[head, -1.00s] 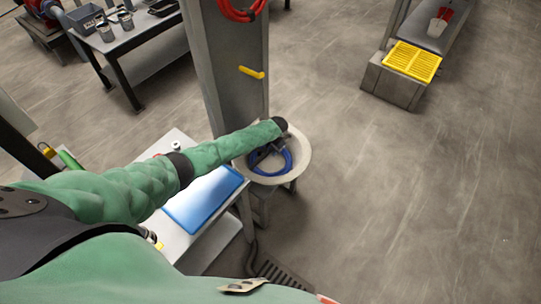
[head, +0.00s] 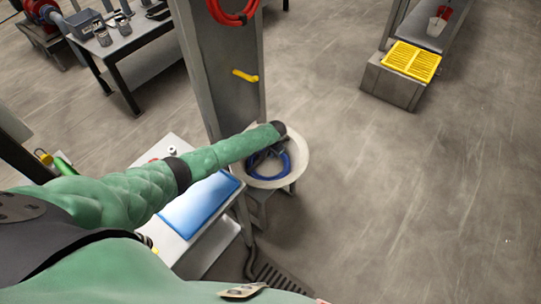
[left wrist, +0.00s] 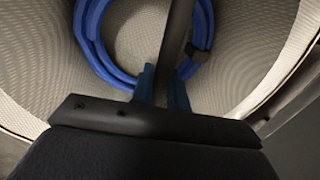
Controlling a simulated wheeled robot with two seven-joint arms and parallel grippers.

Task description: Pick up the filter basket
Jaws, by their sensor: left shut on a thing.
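The filter basket (head: 299,163) is a pale, round, wide-mouthed vessel at the foot of the grey column. In the left wrist view its inner wall (left wrist: 40,65) has a fine mesh look. A blue hose-like ring (head: 286,165) lies inside, and it also shows in the left wrist view (left wrist: 96,45). A dark bar (left wrist: 178,30) crosses the basket's mouth. My left gripper (left wrist: 163,88) reaches over the basket, its blue fingertips shut around the dark bar. In the head view, my wrist hides most of the grip. My right gripper is not in view.
A grey column (head: 228,80) with a yellow handle (head: 245,76) stands just behind the basket. A bench with a blue tray (head: 200,205) is close at left. The floor at right is clear up to a yellow grate (head: 411,61).

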